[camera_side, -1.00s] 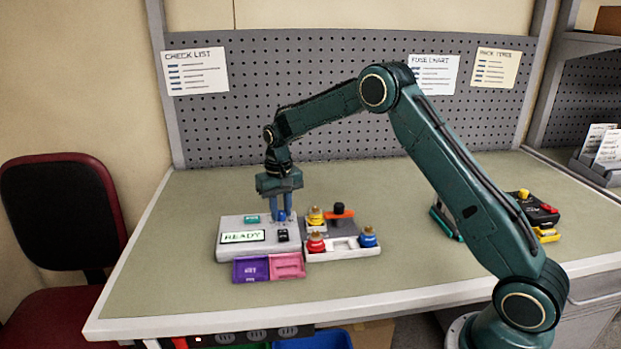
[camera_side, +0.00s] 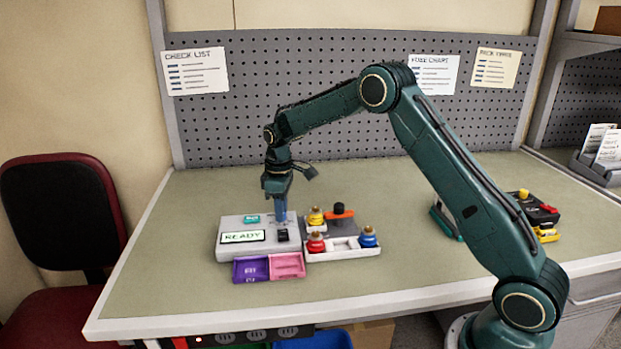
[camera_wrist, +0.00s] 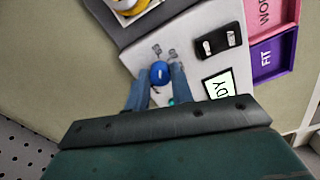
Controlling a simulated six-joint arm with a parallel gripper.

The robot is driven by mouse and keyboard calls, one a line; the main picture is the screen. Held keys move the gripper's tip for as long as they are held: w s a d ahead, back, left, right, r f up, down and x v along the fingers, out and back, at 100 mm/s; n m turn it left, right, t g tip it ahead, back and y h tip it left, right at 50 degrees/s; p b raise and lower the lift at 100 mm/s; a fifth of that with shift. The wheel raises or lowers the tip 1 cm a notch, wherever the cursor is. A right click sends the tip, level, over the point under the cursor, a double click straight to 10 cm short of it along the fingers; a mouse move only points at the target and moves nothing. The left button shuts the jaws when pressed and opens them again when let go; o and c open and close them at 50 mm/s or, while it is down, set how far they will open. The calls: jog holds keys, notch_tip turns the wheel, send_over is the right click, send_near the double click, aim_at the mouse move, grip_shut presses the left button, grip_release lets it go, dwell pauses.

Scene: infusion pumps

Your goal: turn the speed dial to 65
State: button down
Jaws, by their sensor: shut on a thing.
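The infusion pump (camera_side: 229,251) is a light grey box on the bench, with a lit screen (camera_side: 243,237) that reads READY. The blue speed dial (camera_wrist: 160,72) is on the pump's top face in the wrist view, with small dark marks beside it. My gripper (camera_wrist: 157,80) points down over the pump and is shut on the dial, one blue finger on each side. In the side view my gripper (camera_side: 281,214) hides the dial. I cannot read the dial's setting.
A black switch block (camera_side: 283,235) and a teal button (camera_side: 251,219) sit close to the dial. Purple (camera_side: 251,269) and pink (camera_side: 287,265) trays lie in front. A white tray (camera_side: 343,250) with red, yellow and blue knobbed pieces stands right. The bench left is clear.

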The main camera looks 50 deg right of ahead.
jog(key=shift+r+n, duration=0.1)
jog(key=shift+n, duration=0.5)
jog(key=c, duration=1.2)
grip_release()
jog(key=shift+r, duration=0.1)
notch_tip(320, 180, up, 14)
jog(key=shift+f, duration=0.2)
